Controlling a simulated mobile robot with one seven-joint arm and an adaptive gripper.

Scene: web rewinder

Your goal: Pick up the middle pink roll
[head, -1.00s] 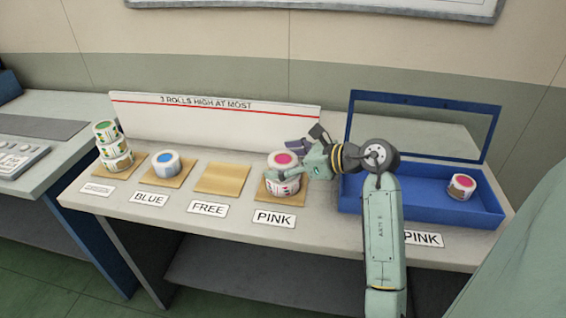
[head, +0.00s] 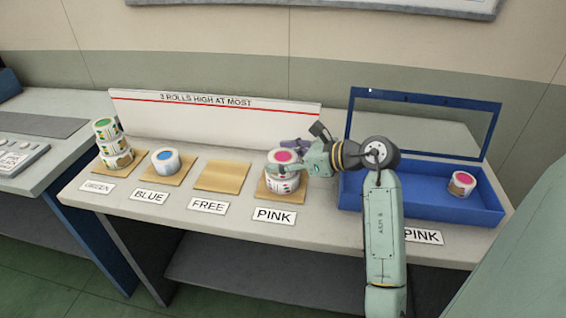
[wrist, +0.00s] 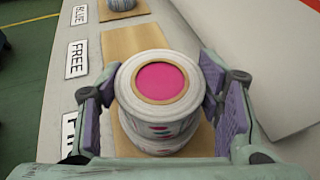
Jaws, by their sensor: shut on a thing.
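A stack of white rolls with pink cores stands on the tan mat (head: 262,196) behind the PINK label. Two rolls show, the upper pink roll (head: 284,157) and a lower roll (head: 280,182) beneath it. My gripper (head: 298,162) reaches in from the right and is shut on the upper roll. In the wrist view the fingers (wrist: 160,100) flank the upper pink roll (wrist: 160,78) on both sides, its pink core facing up. The lower roll (wrist: 160,147) shows just beneath it; I cannot tell whether the two still touch.
A blue open-lidded box (head: 400,200) at right holds another pink roll (head: 461,183). Leftward are an empty FREE mat (head: 223,178), a blue roll (head: 165,160) and a leaning stack of green rolls (head: 108,142). A white board (head: 215,125) stands behind.

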